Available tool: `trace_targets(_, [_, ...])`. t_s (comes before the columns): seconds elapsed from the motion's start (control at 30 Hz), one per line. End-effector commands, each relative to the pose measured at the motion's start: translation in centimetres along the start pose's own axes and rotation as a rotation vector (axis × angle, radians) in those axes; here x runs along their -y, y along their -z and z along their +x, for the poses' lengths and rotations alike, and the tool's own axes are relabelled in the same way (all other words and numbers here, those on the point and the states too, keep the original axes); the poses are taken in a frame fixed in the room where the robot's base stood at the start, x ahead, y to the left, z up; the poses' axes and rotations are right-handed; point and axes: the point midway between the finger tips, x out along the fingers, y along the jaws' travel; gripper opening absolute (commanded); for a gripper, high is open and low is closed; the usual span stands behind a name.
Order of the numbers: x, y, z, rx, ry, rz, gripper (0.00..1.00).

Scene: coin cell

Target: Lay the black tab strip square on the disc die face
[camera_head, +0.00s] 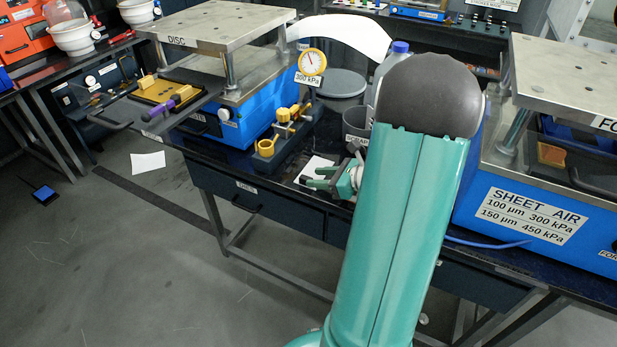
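The press marked DISC (215,28) stands at the back left on a blue base. Its pulled-out tray (196,103) carries a yellow-edged plate with a dark top (158,93), which looks like the disc die. A purple-handled tool (166,108) lies across its front edge. I cannot make out a separate black tab strip there or elsewhere. My gripper (317,178) is low over the bench, right of and nearer than the tray. Its two green fingers point left and look apart, with nothing visible between them. My arm hides part of the bench.
A yellow clamp fixture (282,132) and a pressure gauge (312,62) stand between the gripper and the DISC press. A grey bin (343,88) is behind. A second press with a blue SHEET AIR base (540,245) fills the right. White paper (148,162) lies on the floor.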

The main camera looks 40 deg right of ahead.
Motion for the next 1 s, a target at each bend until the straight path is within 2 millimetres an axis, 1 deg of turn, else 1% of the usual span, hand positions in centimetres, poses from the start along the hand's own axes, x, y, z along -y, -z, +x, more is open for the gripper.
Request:
trace_targets(0.03, [0.1,0.0,-1.3,-0.001,0.004,-0.001,0.37])
trace_targets(0.1, [0.1,0.0,-2.8,-0.001,0.004,-0.001,0.37])
trace_targets(0.2, [0.1,0.0,-4.8,-0.001,0.004,0.0,0.37])
trace_targets(0.3, [0.0,0.0,-6.2,0.0,0.002,-0.001,0.37])
trace_targets(0.47, [0.0,0.0,-7.3,0.0,-0.001,0.0,0.37])
trace_targets(0.57, [0.0,0.0,-7.4,0.0,-0.001,0.0,0.37])
trace_targets(0.67, [-0.4,-0.4,-7.0,-0.007,-0.016,-0.02,0.37])
trace_targets(0.77, [-2.5,-2.0,-5.6,-0.043,-0.085,-0.115,0.37])
trace_targets(0.83, [-5.2,-3.8,-4.2,-0.085,-0.172,-0.239,0.37])
trace_targets(0.87, [-6.6,-4.7,-3.5,-0.107,-0.216,-0.308,0.37])
trace_targets(0.9, [-8.7,-5.7,-2.7,-0.136,-0.281,-0.407,0.37])
trace_targets(0.97, [-11.9,-7.1,-1.8,-0.181,-0.378,-0.57,0.37])
trace_targets(1.0, [-14.0,-7.9,-1.3,-0.207,-0.441,-0.682,0.37])
